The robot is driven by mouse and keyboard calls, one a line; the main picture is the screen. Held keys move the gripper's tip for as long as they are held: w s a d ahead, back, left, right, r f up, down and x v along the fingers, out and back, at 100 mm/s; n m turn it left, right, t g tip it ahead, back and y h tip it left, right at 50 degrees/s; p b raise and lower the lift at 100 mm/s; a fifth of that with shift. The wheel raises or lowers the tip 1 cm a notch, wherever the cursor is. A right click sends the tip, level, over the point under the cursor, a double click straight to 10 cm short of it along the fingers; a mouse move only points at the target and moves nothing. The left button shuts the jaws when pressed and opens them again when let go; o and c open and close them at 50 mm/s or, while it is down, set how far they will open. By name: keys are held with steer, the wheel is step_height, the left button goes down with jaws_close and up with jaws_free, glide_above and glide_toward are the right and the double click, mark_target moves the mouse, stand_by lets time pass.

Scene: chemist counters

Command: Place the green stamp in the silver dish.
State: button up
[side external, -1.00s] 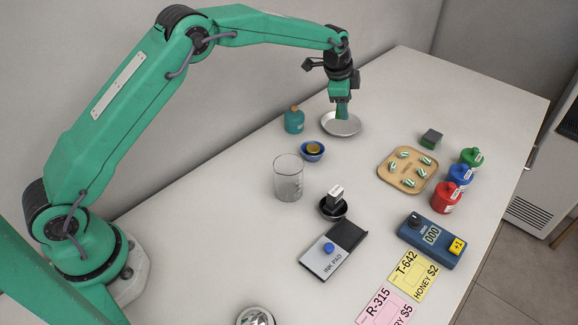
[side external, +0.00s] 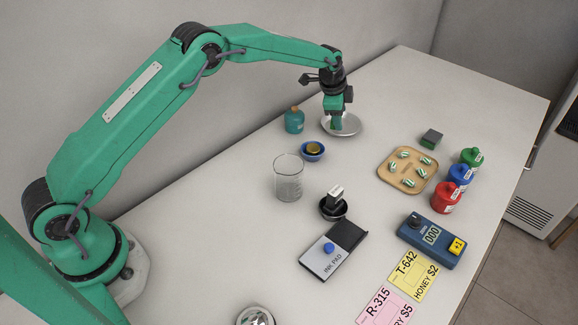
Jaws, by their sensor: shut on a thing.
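The silver dish (side external: 350,124) is a shallow round bowl at the back of the counter. My gripper (side external: 336,121) is pointed down over it, its lower end within the dish's outline. It is shut on the green stamp (side external: 336,126), of which only a small green part shows below the jaws. The stamp is low over the dish's left middle; I cannot tell whether it touches the bottom. My gripper hides part of the dish.
A teal bottle (side external: 294,121) and a blue bowl (side external: 312,152) stand close left of the dish. A glass beaker (side external: 289,178) is nearer. A wooden tray (side external: 405,187), a small dark block (side external: 431,138) and coloured bottles (side external: 460,176) stand to the right.

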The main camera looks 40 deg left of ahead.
steer(key=shift+f, duration=0.3)
steer(key=o, duration=1)
steer(key=shift+r, duration=0.1)
steer(key=shift+v, duration=0.85)
steer(key=v, duration=1)
steer(key=shift+r, duration=0.35)
steer(key=shift+s, duration=0.1)
